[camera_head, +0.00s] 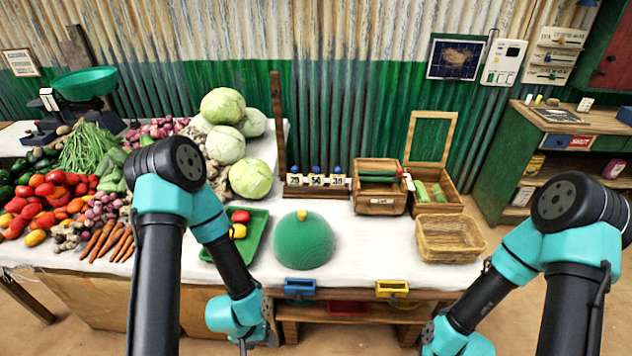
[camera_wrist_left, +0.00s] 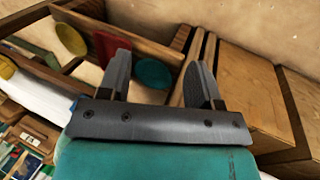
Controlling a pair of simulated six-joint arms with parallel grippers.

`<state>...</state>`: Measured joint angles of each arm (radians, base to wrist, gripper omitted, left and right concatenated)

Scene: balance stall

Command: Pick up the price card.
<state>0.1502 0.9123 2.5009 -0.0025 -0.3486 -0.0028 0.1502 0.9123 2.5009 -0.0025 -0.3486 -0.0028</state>
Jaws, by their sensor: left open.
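Three white cards with dark numbers (camera_head: 316,180) stand in a row on a dark wooden stand at the back of the white-topped table. Blue knobs show above them. I cannot tell which of them, if any, is the price card. My left gripper (camera_wrist_left: 157,65) is open and empty in the left wrist view, facing wooden shelving. In the head view my left arm bends down at the table's front edge, well in front of the cards, and its fingertips are not clear. My right arm comes in from the right; its gripper is below the picture.
A green dome (camera_head: 303,243) and a green tray (camera_head: 243,245) with red and yellow vegetables stand at the front. Wooden boxes (camera_head: 380,204) and a wicker basket (camera_head: 448,243) are to the right. Cabbages and heaped vegetables fill the left. Blue (camera_head: 300,287) and yellow (camera_head: 391,288) bins hang at the front edge.

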